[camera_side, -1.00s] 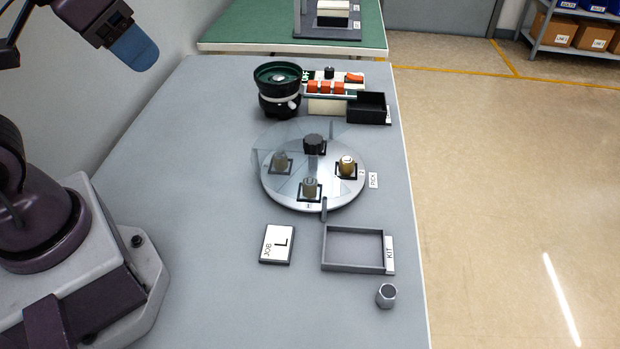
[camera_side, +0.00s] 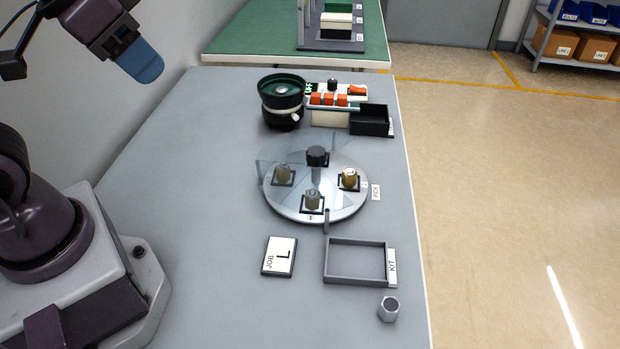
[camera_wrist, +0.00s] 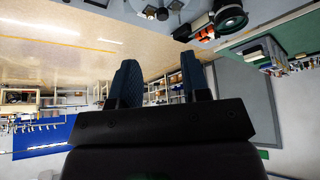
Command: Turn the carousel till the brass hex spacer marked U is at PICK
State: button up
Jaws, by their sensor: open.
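A brass spacer (camera_side: 349,178) sits in the pocket beside the PICK label (camera_side: 376,192). A duller spacer (camera_side: 313,200) sits in the front pocket and another (camera_side: 283,174) in the left pocket, under a clear cover. Letters on the spacers are too small to read. My gripper (camera_side: 143,62) is open and empty, high at the upper left, far from the carousel. Its blue fingers stand apart in the wrist view (camera_wrist: 160,78).
A dark bowl feeder (camera_side: 282,105), a panel with orange buttons (camera_side: 328,99) and a black bin (camera_side: 371,120) stand behind the carousel. In front are a JOB card (camera_side: 280,257) marked L, an empty KIT tray (camera_side: 327,262) and a grey hex piece (camera_side: 388,309). The left bench is clear.

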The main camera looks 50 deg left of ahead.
jog(key=o, duration=0.5)
jog(key=shift+w+f, duration=0.1)
jog(key=shift+f, duration=0.15)
jog(key=m+g, duration=0.4)
jog(key=g, duration=0.2)
send_near(316, 151)
notch_tip(316, 151, down, 9)
jog(key=shift+f, duration=0.1)
jog(key=c, duration=1.3)
